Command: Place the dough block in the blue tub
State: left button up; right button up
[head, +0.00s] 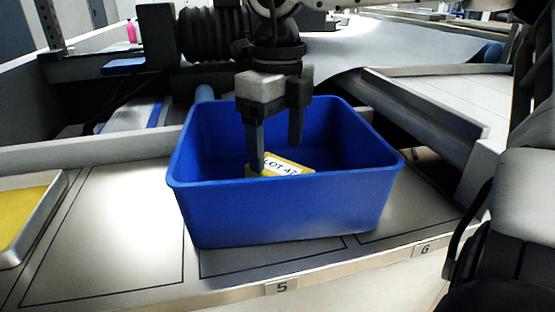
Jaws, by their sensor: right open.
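The blue tub (285,212) stands on the worktop in the middle of the head view. The yellow dough block (294,172), with a white label reading "LOT 47", shows inside the tub; its lower part is hidden behind the front wall. My right gripper (276,157) reaches down into the tub from above, with its two fingers apart. One fingertip overlaps the block's left end in the picture; I cannot tell whether it touches. My left gripper is not in view.
A metal tray (58,190) with a yellow sheet in it lies at the left edge. The worktop has outlined bays, with number plates 5 (282,287) and 6 (426,249) on its front edge. The outlined bay left of the tub is clear. Sheeter machinery stands behind.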

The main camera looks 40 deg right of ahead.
aim_at(278, 167)
notch_tip(278, 167, up, 7)
jog(key=shift+p, duration=0.35)
dwell(0.3)
